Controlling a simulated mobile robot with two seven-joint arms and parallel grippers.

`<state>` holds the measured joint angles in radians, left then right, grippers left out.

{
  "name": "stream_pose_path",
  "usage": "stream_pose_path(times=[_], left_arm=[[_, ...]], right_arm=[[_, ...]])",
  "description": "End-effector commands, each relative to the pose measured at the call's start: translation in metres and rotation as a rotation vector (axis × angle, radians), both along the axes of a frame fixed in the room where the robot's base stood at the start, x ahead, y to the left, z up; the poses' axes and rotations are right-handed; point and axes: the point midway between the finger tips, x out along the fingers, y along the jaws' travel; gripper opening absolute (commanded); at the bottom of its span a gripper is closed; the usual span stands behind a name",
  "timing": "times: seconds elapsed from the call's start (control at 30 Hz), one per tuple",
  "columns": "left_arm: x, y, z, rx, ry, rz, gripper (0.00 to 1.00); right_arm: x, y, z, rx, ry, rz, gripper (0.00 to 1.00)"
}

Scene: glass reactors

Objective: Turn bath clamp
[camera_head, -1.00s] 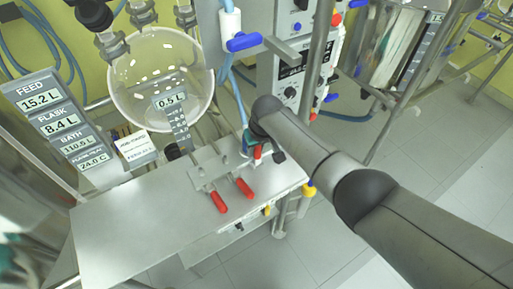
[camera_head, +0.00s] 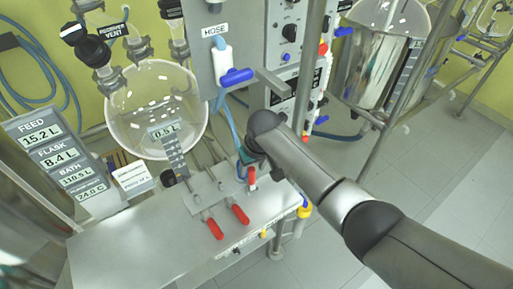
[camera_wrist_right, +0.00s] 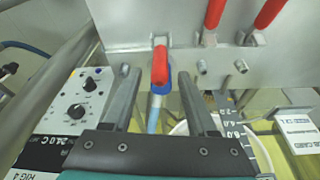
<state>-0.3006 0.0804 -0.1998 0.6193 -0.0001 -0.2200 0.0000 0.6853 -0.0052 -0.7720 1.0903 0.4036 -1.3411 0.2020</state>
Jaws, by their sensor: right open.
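A short red handle (camera_wrist_right: 160,65), which looks like the bath clamp, sits at the edge of the metal plate with a blue hose (camera_wrist_right: 154,110) below it. In the head view the red handle (camera_head: 252,179) is at the right end of the metal bench. My right gripper (camera_wrist_right: 156,82) is open, with one finger on each side of the handle and hose in the wrist view. I cannot tell whether the fingers touch them. In the head view its fingers are mostly hidden at the end of my right arm. My left gripper is not in view.
Two longer red levers (camera_head: 228,222) stand on the bench (camera_head: 130,240) beside the handle. A round glass flask (camera_head: 150,120) is behind, with a display post (camera_head: 50,150) at left. A blue-handled hose valve (camera_head: 236,76) and a control box (camera_head: 290,40) stand behind my arm. Open floor lies at right.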

Motion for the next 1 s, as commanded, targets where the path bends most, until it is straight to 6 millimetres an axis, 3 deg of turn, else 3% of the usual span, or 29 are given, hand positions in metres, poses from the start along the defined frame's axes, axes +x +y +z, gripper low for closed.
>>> stream_pose_path(times=[0.3, 0.5, 1.0], left_arm=[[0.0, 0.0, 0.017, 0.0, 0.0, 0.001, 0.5], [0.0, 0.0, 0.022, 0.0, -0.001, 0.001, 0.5], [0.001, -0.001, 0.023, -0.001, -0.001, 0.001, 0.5]], right_arm=[[-0.013, -0.007, 0.053, 0.002, -0.001, 0.0, 0.58], [-0.02, -0.011, 0.078, 0.0, 0.0, -0.001, 0.58], [-0.023, -0.012, 0.089, 0.0, 0.002, -0.001, 0.58]])
